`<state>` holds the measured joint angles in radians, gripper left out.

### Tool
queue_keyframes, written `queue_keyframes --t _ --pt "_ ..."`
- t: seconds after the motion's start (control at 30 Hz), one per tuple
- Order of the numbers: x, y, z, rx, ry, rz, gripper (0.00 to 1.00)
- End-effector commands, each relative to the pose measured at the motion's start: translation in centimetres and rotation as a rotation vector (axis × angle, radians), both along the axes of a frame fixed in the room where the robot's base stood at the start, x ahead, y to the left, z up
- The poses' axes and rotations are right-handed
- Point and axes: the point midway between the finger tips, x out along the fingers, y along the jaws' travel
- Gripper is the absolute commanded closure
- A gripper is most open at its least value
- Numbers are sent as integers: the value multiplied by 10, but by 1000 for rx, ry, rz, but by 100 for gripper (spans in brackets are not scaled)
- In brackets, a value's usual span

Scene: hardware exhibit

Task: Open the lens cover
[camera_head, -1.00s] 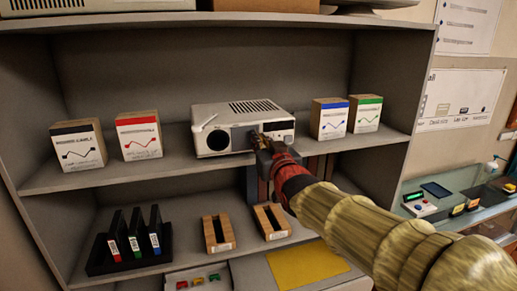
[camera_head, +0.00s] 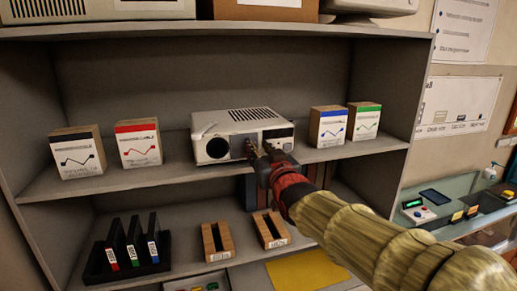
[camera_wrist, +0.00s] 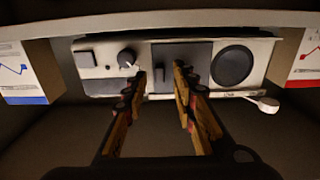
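A white projector (camera_head: 240,118) stands on the middle of the upper shelf, with a dark round lens (camera_head: 217,148) at the left of its front. The wrist view shows this front upside down, with the lens (camera_wrist: 233,66) at right. Beside it is a dark panel (camera_wrist: 198,52) with a small raised tab (camera_wrist: 160,80); I cannot tell whether this is the lens cover. A pale rounded lever (camera_wrist: 267,104) juts out at the lens-side corner. My gripper (camera_wrist: 161,74) is open and empty, its fingers on either side of the tab. Contact is unclear.
A black knob (camera_wrist: 127,57) and a square button (camera_wrist: 86,59) are on the same front. Boxes with red (camera_head: 138,143) and blue (camera_head: 328,127) bands stand either side, with room between. The shelf above (camera_head: 150,28) limits height.

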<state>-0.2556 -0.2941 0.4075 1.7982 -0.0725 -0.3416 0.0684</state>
Motion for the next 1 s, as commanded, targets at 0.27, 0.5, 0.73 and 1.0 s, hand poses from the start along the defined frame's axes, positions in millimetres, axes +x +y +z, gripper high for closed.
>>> queue_keyframes --t 0.27,0.5,0.73,1.0 --pt "-32 -9 2 1 -3 0 73" --pt "-74 -22 1 0 -3 0 73" --pt "-103 -30 1 0 -1 -1 73" --pt "-114 -33 0 -1 0 0 73"
